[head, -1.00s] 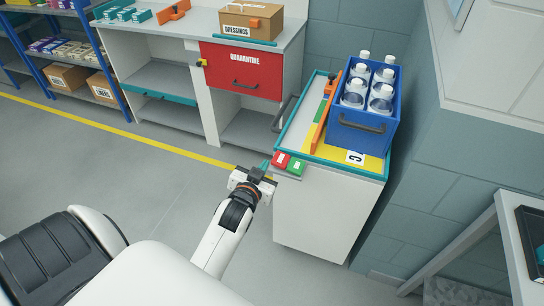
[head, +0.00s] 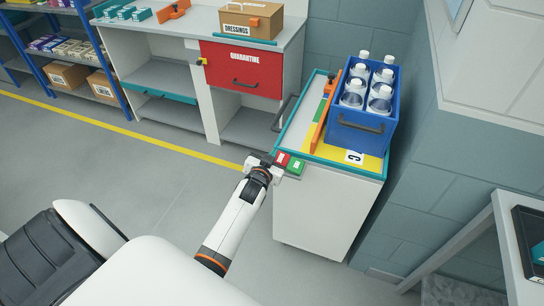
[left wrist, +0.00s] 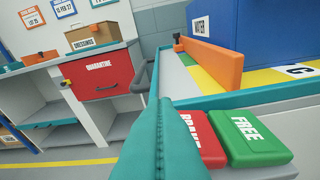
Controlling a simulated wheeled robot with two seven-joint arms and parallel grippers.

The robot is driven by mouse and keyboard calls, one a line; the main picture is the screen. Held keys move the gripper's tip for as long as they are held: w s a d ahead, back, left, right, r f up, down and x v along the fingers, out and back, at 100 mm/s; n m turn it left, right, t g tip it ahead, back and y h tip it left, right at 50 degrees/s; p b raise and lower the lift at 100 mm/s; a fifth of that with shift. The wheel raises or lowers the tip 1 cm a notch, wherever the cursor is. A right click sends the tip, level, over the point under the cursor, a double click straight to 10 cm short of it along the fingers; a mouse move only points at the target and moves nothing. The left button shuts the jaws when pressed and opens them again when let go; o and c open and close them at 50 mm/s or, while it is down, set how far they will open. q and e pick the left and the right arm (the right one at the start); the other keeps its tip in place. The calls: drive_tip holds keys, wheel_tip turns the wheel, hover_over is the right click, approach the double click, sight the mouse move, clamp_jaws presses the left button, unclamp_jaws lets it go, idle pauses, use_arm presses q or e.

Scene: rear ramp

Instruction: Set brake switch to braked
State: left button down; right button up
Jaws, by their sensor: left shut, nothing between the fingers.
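The brake switch is a pair of pads on the near left corner of a white cart: a red pad (head: 283,160) marked BRAKE and a green pad (head: 296,167) marked FREE. In the left wrist view the red pad (left wrist: 207,140) is partly hidden behind my gripper, and the green pad (left wrist: 248,138) shows whole. My left gripper (head: 269,158) is shut and empty, right beside the red pad on its left. Its teal fingers (left wrist: 160,108) fill the middle of the left wrist view. I cannot tell whether they touch the pad. My right gripper is out of view.
On the cart top, with its teal rim (head: 340,172), stand a blue crate (head: 345,138) of several bottles and an orange bar (head: 320,124). A bench with a red QUARANTINE drawer (head: 240,72) stands behind. The floor left of the cart is clear.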

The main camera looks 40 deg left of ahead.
use_arm(q)
drive_tip(key=shift+f, duration=0.5)
drive_tip(key=shift+a, duration=0.15)
drive_tip(key=shift+s+a+f+n, duration=0.1)
drive_tip(key=shift+f+n, duration=0.05)
drive_tip(key=shift+n, duration=0.25)
drive_tip(key=shift+a+f+n+h+p, duration=0.2)
drive_tip(key=shift+f+n+h+p, duration=0.1)
drive_tip(key=shift+n+p, duration=0.1)
drive_tip(key=shift+s+a+f+n, duration=0.1)
drive_tip(key=shift+a+f+n, duration=0.1)
drive_tip(key=shift+f+n, duration=0.3)
drive_tip(key=shift+a+f, duration=0.1)
drive_tip(key=shift+f, duration=0.1)
drive_tip(key=shift+r, duration=0.15)
